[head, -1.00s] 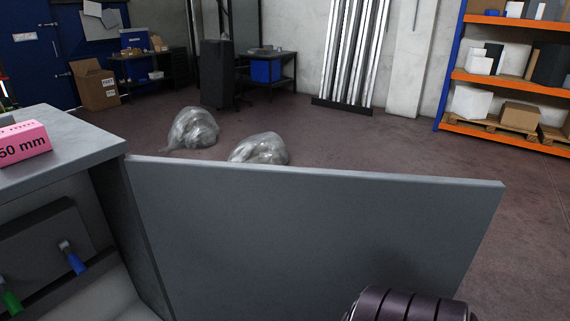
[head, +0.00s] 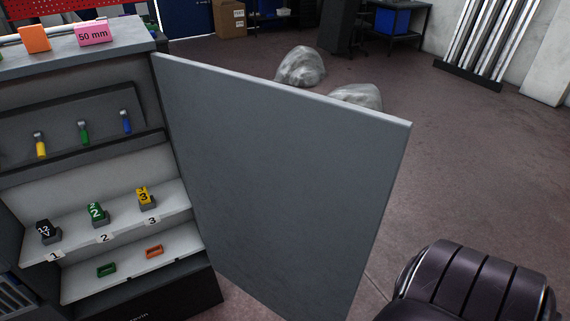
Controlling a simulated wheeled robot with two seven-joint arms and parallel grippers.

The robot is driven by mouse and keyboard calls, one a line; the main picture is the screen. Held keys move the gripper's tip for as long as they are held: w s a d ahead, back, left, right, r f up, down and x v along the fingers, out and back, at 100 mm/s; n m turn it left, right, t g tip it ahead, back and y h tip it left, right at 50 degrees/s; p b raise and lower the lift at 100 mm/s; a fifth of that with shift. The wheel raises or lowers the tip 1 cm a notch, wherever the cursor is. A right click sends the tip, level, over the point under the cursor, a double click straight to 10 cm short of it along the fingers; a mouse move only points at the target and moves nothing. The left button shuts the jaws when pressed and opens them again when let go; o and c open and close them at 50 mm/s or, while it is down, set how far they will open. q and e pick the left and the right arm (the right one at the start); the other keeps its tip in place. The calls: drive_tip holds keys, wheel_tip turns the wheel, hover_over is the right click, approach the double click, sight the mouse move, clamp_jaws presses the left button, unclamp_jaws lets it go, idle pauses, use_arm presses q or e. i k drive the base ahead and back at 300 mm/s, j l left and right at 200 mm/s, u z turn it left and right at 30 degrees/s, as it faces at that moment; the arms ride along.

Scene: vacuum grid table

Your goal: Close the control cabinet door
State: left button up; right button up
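The control cabinet (head: 90,60) stands at the left of the head view with its front open. Its grey door (head: 280,180) is hinged on the cabinet's right side and swung wide open to the right. Inside, several coloured blocks sit on numbered shelf places, among them a black block (head: 47,231), a green block (head: 96,213) and a yellow block (head: 145,197). Yellow, green and blue handled parts hang on the back panel. A dark ribbed part of my own arm shows at the lower right, clear of the door in the picture. Neither gripper shows.
A pink "50 mm" block (head: 94,33) and an orange block (head: 35,39) lie on the cabinet top. Two plastic bags (head: 301,67) lie on the floor behind the door. The floor right of the door is free.

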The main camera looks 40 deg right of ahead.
sight(290, 189)
drive_tip(key=k+l+u, duration=0.15)
drive_tip(key=l, duration=0.25)
drive_tip(key=k+l+u, duration=0.15)
drive_tip(key=l, duration=0.2)
drive_tip(key=k+l+u, duration=0.15)
drive_tip(key=l, duration=0.25)
drive_tip(key=k+l+u, duration=0.15)
drive_tip(key=l+u, duration=0.4)
drive_tip(key=l, duration=1.35)
drive_tip(key=k+l+u, duration=0.35)
drive_tip(key=k+l, duration=0.45)
